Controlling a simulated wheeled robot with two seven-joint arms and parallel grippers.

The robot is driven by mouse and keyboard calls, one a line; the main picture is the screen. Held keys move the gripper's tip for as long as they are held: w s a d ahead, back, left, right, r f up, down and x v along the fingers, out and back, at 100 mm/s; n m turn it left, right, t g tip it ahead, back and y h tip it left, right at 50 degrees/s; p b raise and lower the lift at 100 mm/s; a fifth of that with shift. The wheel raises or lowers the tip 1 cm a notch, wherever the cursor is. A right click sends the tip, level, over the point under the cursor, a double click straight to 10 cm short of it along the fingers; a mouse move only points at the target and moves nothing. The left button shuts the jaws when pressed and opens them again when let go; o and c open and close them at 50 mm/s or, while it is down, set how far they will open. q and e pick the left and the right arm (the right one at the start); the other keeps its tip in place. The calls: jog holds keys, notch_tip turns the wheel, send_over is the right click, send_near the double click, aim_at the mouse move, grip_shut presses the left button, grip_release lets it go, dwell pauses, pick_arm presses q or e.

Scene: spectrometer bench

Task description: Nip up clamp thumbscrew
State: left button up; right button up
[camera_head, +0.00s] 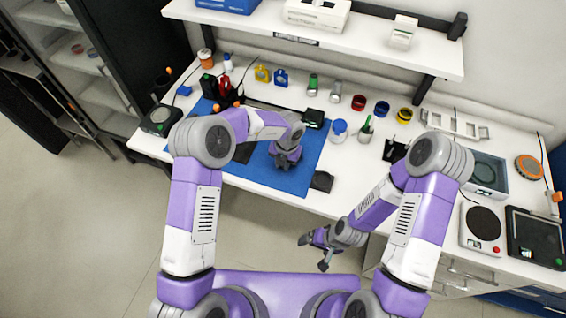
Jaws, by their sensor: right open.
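My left gripper (286,161) points down over the blue mat (262,183) on the bench. Its fingers are hidden behind its own wrist, so its opening cannot be made out. My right gripper (313,253) is open and empty in front of the bench edge, over the floor. The clamp and its thumbscrew cannot be made out; dark equipment on the mat is partly hidden by my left arm.
A small black block (321,181) lies at the mat's front right corner. A blue-lidded jar (339,131) stands right of the mat. Coloured cups, including a red one (381,108), line the back. A hotplate (483,226) is at the right. A shelf (330,38) overhangs the back.

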pick_arm(q)
grip_shut()
jog(key=shift+s+d+r+y+p, duration=0.1)
jog(key=shift+d+y+p, duration=0.05)
jog(key=shift+y+p, duration=0.35)
jog(key=o, duration=0.5)
grip_release()
jog(key=r, duration=0.2)
jog(key=d+r, duration=0.1)
jog(key=r, duration=0.4)
jog(key=shift+s+d+r, duration=0.1)
jog(key=shift+s+d, duration=0.1)
jog(key=shift+d, duration=0.05)
